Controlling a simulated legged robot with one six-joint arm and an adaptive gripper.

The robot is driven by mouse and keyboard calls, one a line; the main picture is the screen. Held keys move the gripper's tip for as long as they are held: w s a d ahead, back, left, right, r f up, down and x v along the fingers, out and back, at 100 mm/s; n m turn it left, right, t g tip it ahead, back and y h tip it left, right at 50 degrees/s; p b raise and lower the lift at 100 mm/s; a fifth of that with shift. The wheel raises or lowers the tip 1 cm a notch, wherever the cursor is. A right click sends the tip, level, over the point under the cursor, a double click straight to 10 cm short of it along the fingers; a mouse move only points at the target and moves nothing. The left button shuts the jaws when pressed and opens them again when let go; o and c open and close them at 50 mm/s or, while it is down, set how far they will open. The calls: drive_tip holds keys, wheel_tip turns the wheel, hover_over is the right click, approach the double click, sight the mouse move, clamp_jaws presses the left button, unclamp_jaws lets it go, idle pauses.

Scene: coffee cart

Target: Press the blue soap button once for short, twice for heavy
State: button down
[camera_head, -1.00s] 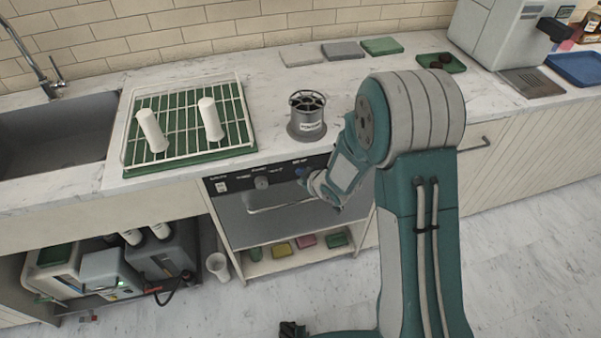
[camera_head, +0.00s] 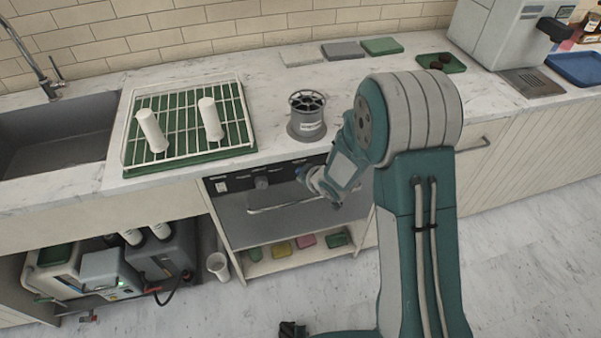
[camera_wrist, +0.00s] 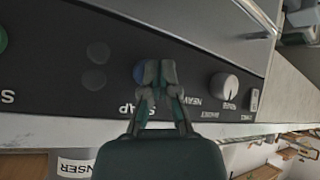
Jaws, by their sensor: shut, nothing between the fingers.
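The blue soap button (camera_wrist: 138,73) sits on the dark control panel (camera_wrist: 196,62) in the wrist view, above the upside-down word SOAP. My gripper (camera_wrist: 160,70) is shut and empty, its fingertips over the panel just right of the button and hiding its right edge. I cannot tell whether the fingertips touch it. A white dial knob (camera_wrist: 224,87) is to the right, near the HEAVY label. In the head view my gripper (camera_head: 301,172) is at the front of the panel (camera_head: 236,182) under the counter; the button cannot be made out apart from it there.
A green button (camera_wrist: 2,39) and two dark round spots (camera_wrist: 96,53) lie left of the blue button. A pale rocker switch (camera_wrist: 254,100) is right of the knob. A metal handle (camera_head: 270,207) runs below the panel. A grey spool-like holder (camera_head: 306,116) stands on the counter above.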

drive_tip(key=shift+w, duration=0.3)
idle(0.5)
drive_tip(key=shift+s, duration=0.1)
drive_tip(key=shift+s+d, duration=0.2)
drive_tip(key=shift+s, duration=0.55)
drive_tip(key=shift+s+d, duration=0.25)
drive_tip(key=shift+s, duration=0.55)
drive_tip(key=shift+s+d, duration=0.2)
drive_tip(key=shift+s, duration=0.6)
drive_tip(key=shift+s+d, duration=0.25)
drive_tip(key=shift+s, duration=0.55)
drive_tip(key=shift+r, duration=0.15)
